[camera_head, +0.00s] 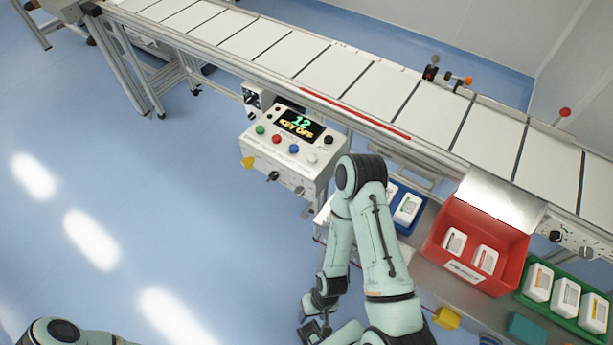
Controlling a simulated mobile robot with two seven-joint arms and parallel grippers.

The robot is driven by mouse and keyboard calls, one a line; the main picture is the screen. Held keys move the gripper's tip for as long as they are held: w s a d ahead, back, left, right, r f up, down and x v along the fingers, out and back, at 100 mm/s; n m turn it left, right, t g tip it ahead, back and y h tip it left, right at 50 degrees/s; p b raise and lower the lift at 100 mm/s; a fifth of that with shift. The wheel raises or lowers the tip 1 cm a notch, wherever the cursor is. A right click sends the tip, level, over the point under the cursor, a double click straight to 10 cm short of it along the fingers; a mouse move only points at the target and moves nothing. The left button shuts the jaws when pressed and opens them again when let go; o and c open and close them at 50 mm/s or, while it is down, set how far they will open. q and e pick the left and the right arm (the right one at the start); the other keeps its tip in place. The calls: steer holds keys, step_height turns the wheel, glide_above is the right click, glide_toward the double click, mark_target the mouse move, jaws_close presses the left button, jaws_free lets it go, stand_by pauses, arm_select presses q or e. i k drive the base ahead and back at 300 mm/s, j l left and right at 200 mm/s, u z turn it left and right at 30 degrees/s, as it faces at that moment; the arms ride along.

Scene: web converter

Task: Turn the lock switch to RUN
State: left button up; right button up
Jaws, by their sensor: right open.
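The control box (262,150) stands beside the conveyor, and its display (300,125) reads "12" and "KEY OFF". Its sloped top has several coloured buttons. On its front face are a black switch (273,176) and a second small round part (299,191); I cannot tell which is the lock switch, and its RUN marking is too small to read. My right gripper (314,329) is open at the bottom of the view, well below the box and apart from it. Part of my left arm shows at the bottom left; its gripper is out of view.
The conveyor (330,72) with white panels runs behind the box. To the right are a blue bin (421,218), a red reject bin (508,266) and a green tray (545,310) holding white packs. The blue floor left of the box is clear.

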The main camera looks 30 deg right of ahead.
mark_target(248, 162)
steer(key=i+j, duration=0.1)
steer(key=i, duration=0.9)
